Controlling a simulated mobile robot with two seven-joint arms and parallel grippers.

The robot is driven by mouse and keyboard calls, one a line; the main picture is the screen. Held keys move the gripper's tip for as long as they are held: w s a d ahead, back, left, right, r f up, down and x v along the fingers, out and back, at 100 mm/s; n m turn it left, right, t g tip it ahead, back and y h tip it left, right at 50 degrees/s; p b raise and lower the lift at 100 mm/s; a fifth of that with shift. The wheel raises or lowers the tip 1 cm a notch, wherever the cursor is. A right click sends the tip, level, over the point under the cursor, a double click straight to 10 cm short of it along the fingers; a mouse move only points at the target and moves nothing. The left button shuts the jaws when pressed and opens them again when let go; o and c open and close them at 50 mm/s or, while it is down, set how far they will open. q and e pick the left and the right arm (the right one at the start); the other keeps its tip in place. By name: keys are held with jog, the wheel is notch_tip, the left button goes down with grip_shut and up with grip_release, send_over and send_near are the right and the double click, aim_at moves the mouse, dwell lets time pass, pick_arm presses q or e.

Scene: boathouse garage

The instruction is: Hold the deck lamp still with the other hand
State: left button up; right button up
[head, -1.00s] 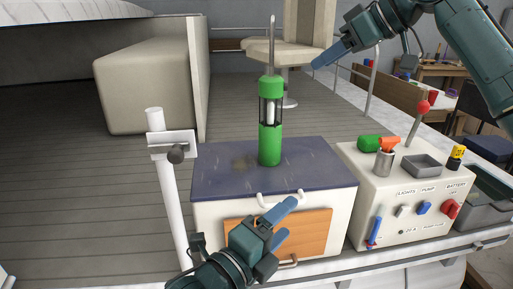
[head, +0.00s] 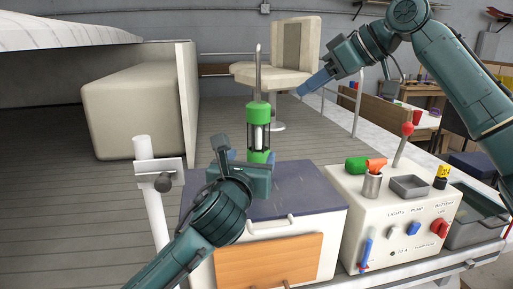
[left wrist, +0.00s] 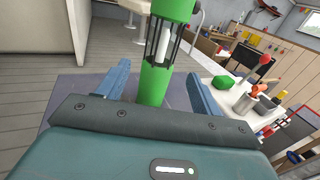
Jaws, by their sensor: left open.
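The deck lamp (head: 259,112) is green with a clear caged middle and a thin rod on top. It stands upright on the dark blue lid of a white box (head: 310,186). My left gripper (head: 252,157) is low at the lamp's near side and hides its base in the head view. In the left wrist view the lamp (left wrist: 158,82) stands between the two open blue fingers (left wrist: 163,88), with gaps showing on both sides. My right gripper (head: 303,90) is above and right of the lamp, apart from it. Its fingers overlap edge-on, so their opening is unclear.
A white control panel (head: 385,245) with switches stands right of the box. It carries a green object (head: 357,164), a metal cup (head: 372,187), a grey tray (head: 409,187) and a red-knobbed lever (head: 407,129). A white post (head: 152,190) stands at the left. A seat (head: 285,70) is behind.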

aim_at(257, 148)
pick_arm(q)
jog(key=w, duration=0.2)
jog(key=w+d, duration=0.1)
jog(key=w, duration=0.5)
jog(key=shift+w+d, duration=0.1)
jog(key=shift+d, duration=0.25)
jog(key=c, duration=1.2)
pick_arm(e)
jog(key=shift+c, duration=0.5)
grip_shut()
dwell(0.5)
